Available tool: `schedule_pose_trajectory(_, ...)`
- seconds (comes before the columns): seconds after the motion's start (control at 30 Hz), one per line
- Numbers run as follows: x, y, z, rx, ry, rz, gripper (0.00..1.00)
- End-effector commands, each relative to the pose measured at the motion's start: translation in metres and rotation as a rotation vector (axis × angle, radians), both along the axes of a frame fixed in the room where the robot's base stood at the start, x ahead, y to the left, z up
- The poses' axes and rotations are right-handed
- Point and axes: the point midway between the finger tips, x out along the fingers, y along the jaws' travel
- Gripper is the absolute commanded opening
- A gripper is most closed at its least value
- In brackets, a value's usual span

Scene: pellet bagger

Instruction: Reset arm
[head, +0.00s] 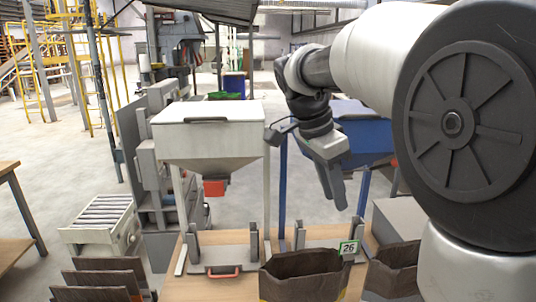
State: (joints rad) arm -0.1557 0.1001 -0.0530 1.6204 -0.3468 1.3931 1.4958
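My gripper (333,188) hangs from my arm at the right of the head view, fingers pointing down. It is in the air in front of the blue hopper (366,138), above the wooden table (205,288). The fingers overlap from this side, so I cannot tell whether they are apart. I see nothing held between them. My arm hides part of the scene on the right.
A white hopper (208,138) with a red outlet (214,187) stands left of my gripper. Below are a clamp fixture with an orange handle (223,271), an open brown bag (303,277), a green-edged "26" tag (348,248) and another bag (395,270). A roller conveyor (103,212) stands left.

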Motion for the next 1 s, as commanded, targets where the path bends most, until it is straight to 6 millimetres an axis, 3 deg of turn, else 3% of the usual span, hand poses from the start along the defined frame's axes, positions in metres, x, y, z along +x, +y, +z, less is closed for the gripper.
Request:
schedule_pose_trajectory(0.1,-0.046,0.003,0.013,0.057,-0.003,0.269,0.26)
schedule_pose_trajectory(0.3,-0.125,0.019,0.003,0.066,-0.052,0.815,0.26)
schedule_pose_trajectory(0.5,-0.174,0.034,-0.021,-0.027,-0.111,1.193,0.26)
schedule_pose_trajectory(0.7,-0.188,0.038,-0.035,-0.085,-0.128,1.33,0.26)
schedule_pose_trajectory(1.0,-0.189,0.039,-0.035,-0.087,-0.127,1.337,0.26)
